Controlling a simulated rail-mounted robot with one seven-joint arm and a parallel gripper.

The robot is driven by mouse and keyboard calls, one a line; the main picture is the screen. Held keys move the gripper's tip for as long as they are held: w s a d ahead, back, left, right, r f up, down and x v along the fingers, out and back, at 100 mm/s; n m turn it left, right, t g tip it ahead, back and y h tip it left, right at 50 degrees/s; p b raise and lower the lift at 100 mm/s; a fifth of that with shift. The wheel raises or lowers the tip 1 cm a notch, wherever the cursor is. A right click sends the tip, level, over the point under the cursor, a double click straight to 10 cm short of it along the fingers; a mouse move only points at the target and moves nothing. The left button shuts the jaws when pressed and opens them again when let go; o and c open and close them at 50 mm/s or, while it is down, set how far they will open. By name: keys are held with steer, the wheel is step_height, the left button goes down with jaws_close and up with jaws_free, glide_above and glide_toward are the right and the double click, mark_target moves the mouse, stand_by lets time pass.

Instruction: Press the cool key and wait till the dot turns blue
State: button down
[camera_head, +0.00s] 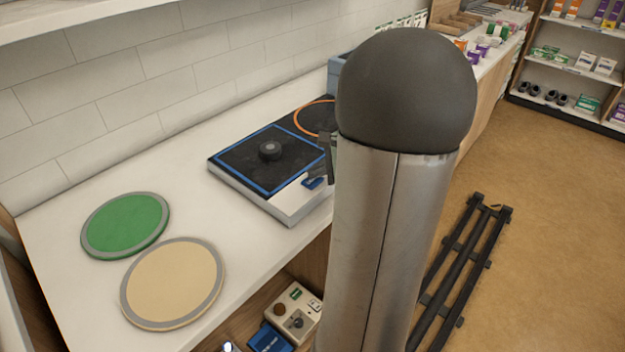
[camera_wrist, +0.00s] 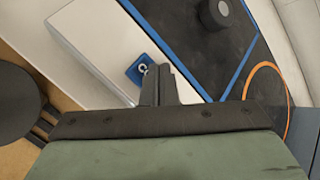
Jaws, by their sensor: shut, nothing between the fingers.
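A white appliance (camera_head: 290,210) stands on the counter, its black top marked with a blue square outline. A small blue key (camera_head: 313,183) sits on its white front part. The key (camera_wrist: 138,70) shows a white ring-like mark in the wrist view. My gripper (camera_wrist: 160,70) is shut and empty, its fingertips beside the key's edge in that view and partly covering it. I cannot tell whether they touch it. In the head view my arm hides most of my gripper (camera_head: 327,165). I cannot make out a lit dot.
A black round piece (camera_head: 270,150) sits inside the blue square. An orange ring (camera_head: 312,119) marks the dark surface behind. A green disc (camera_head: 125,225) and a beige disc (camera_head: 172,282) lie on the counter at left. A beige box (camera_head: 297,315) is below the counter edge.

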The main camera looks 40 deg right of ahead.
mark_target(316, 181)
steer(key=shift+f+b, duration=0.3)
steer(key=shift+f, duration=0.05)
steer(key=shift+r, duration=0.1)
stand_by(0.4)
steer(key=shift+r+p, duration=0.55)
steer(key=shift+r, duration=0.15)
steer(key=shift+r+p, duration=1.9)
steer(key=shift+r, duration=0.7)
steer(key=shift+a, duration=0.1)
